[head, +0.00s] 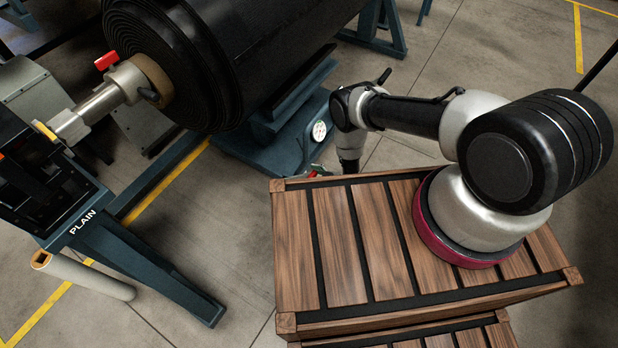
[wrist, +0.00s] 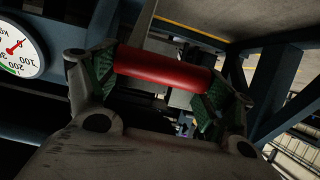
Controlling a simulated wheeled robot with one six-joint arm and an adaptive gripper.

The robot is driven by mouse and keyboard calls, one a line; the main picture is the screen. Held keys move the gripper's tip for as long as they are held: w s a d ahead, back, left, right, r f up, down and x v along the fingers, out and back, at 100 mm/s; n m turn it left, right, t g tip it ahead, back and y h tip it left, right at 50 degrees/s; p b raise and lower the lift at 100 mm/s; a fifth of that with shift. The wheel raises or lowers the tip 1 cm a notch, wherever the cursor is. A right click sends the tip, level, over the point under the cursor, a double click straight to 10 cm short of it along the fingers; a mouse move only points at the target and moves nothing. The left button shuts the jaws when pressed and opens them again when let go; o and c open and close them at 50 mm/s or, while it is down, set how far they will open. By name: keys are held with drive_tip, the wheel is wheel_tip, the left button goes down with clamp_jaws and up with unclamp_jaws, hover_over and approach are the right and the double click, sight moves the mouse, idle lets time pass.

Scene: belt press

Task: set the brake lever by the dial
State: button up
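A red cylindrical handle (wrist: 165,68), seemingly the brake lever's grip, lies crosswise between my gripper's fingers in the wrist view. My gripper (wrist: 155,88) has its two green-padded fingers spread wide, one near each end of the handle. I cannot tell whether either pad touches it. A round white dial (wrist: 18,45) with a red needle and a green band is cut off at the left edge; its full scale is not visible. The dial (head: 319,130) is small in the head view, on the blue stand. My gripper's tips are hidden there behind the wooden crate.
A slatted wooden crate (head: 290,245) stands in front, below my arm. A large black belt roll (head: 235,60) on a shaft fills the upper left. Another red lever (head: 107,60) sits by the shaft collar. A blue frame marked PLAIN (head: 125,245) stands at left.

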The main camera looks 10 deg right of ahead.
drive_tip(key=shift+o, duration=0.8)
